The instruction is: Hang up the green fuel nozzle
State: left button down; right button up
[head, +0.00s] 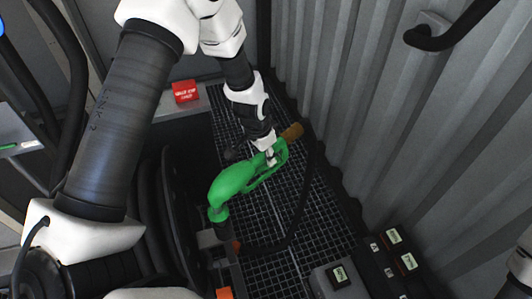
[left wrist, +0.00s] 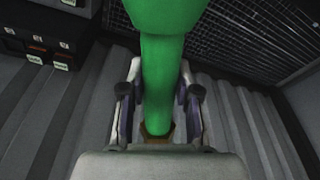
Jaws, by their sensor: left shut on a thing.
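The green fuel nozzle (head: 236,180) lies slantwise in the middle of the head view, with its bent end down at the lower left and a brown end piece (head: 292,132) at the upper right. My left gripper (head: 271,157) is shut on the nozzle near the brown end. In the left wrist view the green nozzle (left wrist: 163,85) runs between the two fingers of my left gripper (left wrist: 160,100). The bent end meets a dark upright piece (head: 221,226); whether it sits in it or only overlaps it I cannot tell. My right gripper is not in view.
A black hose (head: 301,205) curves over the floor grating (head: 262,215). A corrugated wall (head: 400,120) with a black hook-shaped fitting (head: 437,38) stands at the right. Labelled dark cases (head: 385,268) and a grey box (head: 330,279) are at lower right. A red box (head: 186,92) sits at the back.

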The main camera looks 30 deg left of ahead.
aim_at(266, 165)
pick_arm(q)
jog(key=shift+f+b, duration=2.2)
jog(key=shift+f, duration=0.15)
jog(key=c, duration=0.7)
grip_release()
jog(key=shift+c, duration=0.2)
jog(key=r, duration=0.4)
jog(key=s+r, duration=0.1)
jog(key=r, duration=0.3)
jog(key=s+a+r, duration=0.1)
jog(key=r, duration=0.3)
jog(key=shift+s, duration=0.15)
